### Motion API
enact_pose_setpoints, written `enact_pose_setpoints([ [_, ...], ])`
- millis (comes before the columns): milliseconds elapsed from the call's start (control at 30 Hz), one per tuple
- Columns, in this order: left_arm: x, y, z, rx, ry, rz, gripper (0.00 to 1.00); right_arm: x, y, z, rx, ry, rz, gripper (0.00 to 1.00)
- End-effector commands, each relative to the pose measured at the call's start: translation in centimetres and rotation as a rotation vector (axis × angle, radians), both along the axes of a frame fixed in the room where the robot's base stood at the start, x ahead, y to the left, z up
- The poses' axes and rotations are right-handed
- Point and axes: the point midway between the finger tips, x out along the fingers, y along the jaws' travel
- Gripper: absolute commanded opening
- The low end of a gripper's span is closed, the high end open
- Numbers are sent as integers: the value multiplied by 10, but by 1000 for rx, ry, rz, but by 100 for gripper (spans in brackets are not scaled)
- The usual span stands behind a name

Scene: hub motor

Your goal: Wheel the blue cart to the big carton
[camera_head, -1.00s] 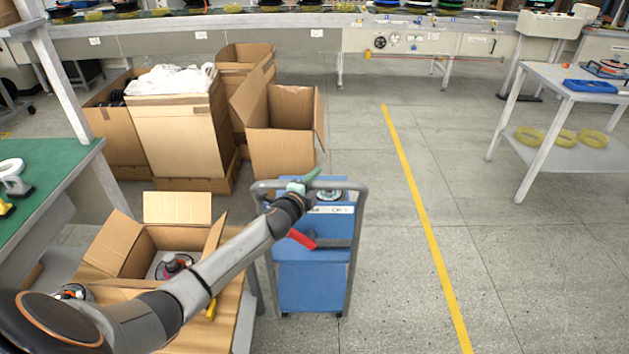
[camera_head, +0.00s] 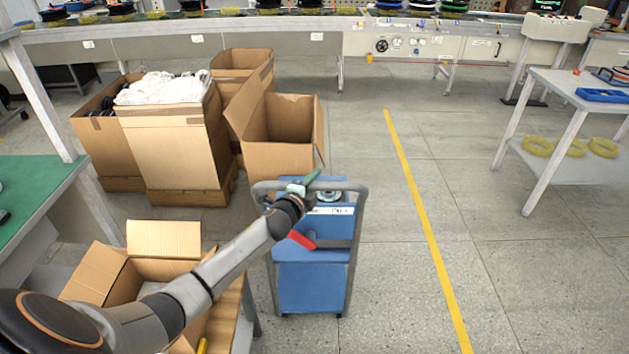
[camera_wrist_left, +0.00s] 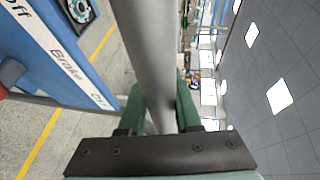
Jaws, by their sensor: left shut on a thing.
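The blue cart (camera_head: 312,285) stands on the grey floor in the middle of the head view, with a grey tube handle frame (camera_head: 357,215) around it. My left gripper (camera_head: 304,186) is shut on the top bar of that handle. In the left wrist view the green fingers (camera_wrist_left: 160,112) lie on both sides of the grey tube (camera_wrist_left: 150,50), beside the cart's blue panel with its "Brake" label (camera_wrist_left: 65,62). A big open, empty carton (camera_head: 283,150) stands just beyond the cart. My right gripper is not in view.
A taller carton with white sheeting (camera_head: 165,88) and other cartons stand left of it. A small open carton (camera_head: 165,240) is on a bench at lower left. The floor right of the cart is clear, with a yellow line (camera_head: 425,215). A white table (camera_head: 560,85) stands at right.

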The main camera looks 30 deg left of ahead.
Motion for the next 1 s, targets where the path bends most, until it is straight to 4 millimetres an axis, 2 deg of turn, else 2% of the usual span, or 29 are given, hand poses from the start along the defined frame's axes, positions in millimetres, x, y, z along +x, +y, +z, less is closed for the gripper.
enact_pose_setpoints([
  [233, 0, 0, 0, -1, 0, 1, 0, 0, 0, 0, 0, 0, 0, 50],
  [267, 0, 0, 0, -1, 0, 1, 33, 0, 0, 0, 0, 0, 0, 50],
  [500, 0, 0, 0, 0, 0, 0, 60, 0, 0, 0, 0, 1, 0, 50],
  [833, -2, 0, 0, 0, 1, 0, 62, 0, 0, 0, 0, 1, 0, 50],
  [1000, -16, -2, 3, 1, 1, -1, 62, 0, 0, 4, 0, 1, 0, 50],
])
